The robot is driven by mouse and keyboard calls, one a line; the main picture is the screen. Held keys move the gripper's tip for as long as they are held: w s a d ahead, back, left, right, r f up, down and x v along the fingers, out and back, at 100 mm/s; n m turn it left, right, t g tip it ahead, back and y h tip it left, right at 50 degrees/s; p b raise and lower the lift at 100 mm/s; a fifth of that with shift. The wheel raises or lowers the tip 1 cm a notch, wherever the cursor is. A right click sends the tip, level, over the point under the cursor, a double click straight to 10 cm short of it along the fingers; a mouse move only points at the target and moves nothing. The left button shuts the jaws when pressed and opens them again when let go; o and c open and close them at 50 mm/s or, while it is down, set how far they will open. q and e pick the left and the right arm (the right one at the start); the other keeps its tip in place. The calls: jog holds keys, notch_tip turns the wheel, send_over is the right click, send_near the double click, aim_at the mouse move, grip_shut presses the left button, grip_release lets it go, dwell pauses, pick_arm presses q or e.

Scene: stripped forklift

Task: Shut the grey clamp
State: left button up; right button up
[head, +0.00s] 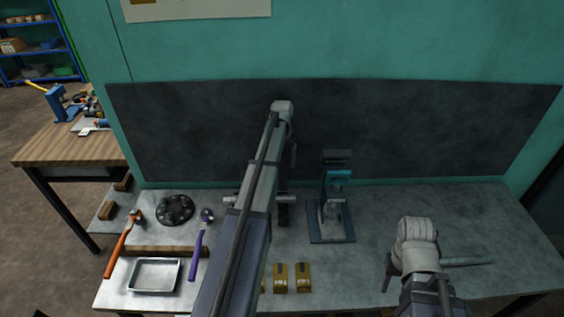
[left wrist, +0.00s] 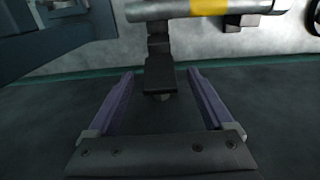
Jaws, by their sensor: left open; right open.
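What looks like the grey clamp is a dark grey fixture (head: 283,212) on the bench, mostly hidden behind my left arm in the head view. A light rod with a yellow band (left wrist: 208,7) crosses it. In the left wrist view its dark lever-like piece (left wrist: 160,76) points towards me, between the purple fingers of my open left gripper (left wrist: 161,72); no contact shows. In the head view my left gripper (head: 293,155) hangs above the fixture, mostly hidden by its arm. Whether the clamp is open or shut is unclear. My right gripper (head: 388,279) is open and empty at the front right.
A dark blue base with a grey and teal device (head: 332,215) stands just right of the fixture. A metal tray (head: 155,276), an orange-handled tool (head: 121,247), a purple-handled tool (head: 199,240), a black disc (head: 175,209) and brass blocks (head: 303,277) lie around.

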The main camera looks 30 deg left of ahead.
aim_at(282, 169)
pick_arm(q)
notch_tip(282, 169, down, 4)
jog(key=b, duration=0.3)
jog(key=shift+f, duration=0.15)
jog(key=shift+c, duration=0.2)
grip_shut()
dwell(0.3)
jog(key=shift+c, duration=1.8)
grip_release()
jog(key=shift+s+d+f+b, duration=0.2)
jog(key=shift+s+d, duration=0.45)
jog(key=shift+s, duration=0.4)
jog(key=shift+s+d+f+b, duration=0.2)
jog(key=shift+s+d, duration=0.45)
jog(key=shift+s, duration=0.45)
jog(key=shift+s+d+f+b, duration=0.1)
jog(key=shift+s+d+b, duration=0.15)
jog(key=shift+s+d, duration=0.6)
jog(key=shift+s+a, duration=0.2)
